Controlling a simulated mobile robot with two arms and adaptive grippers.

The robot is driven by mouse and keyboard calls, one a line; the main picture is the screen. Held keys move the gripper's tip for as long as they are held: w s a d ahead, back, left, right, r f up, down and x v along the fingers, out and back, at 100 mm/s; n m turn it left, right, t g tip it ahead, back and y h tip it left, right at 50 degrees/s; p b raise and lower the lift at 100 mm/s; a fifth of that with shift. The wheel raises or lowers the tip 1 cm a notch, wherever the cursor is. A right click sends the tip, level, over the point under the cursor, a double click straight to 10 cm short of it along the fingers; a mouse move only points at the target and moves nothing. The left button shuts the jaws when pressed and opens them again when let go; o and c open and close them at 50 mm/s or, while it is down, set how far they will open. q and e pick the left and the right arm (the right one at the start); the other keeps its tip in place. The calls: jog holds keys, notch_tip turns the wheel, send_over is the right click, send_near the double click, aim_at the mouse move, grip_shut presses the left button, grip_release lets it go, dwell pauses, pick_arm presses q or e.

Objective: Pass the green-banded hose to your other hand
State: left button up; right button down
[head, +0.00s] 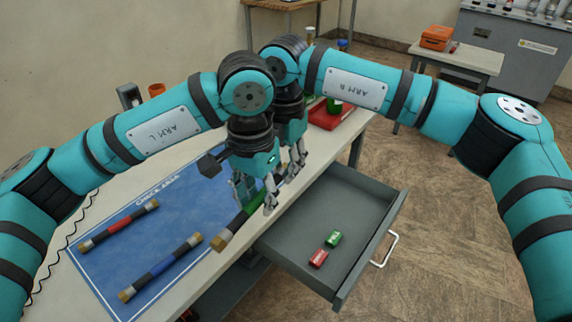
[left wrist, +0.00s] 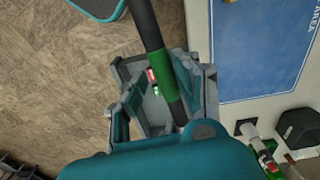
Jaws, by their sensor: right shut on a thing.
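The green-banded hose (head: 227,237) is a black tube with a brass end, held up at a slant above the table's front edge. Its green band shows clearly in the left wrist view (left wrist: 168,95). My left gripper (head: 254,200) is around the hose at the green band, its fingers apart on either side of it. My right gripper (head: 292,172) is just behind, shut on the far part of the hose; its grip is partly hidden by the left hand. A red-banded hose (head: 118,227) and a blue-banded hose (head: 162,266) lie apart on the blue mat (head: 100,268).
An open grey drawer (head: 345,205) below the hose holds a green block (head: 333,238) and a red block (head: 318,259). A red tray (head: 325,118) with bottles stands at the table's far end. A side table (head: 460,58) with an orange box (head: 436,37) is farther back.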

pick_arm(q)
jog(key=shift+o, duration=1.2)
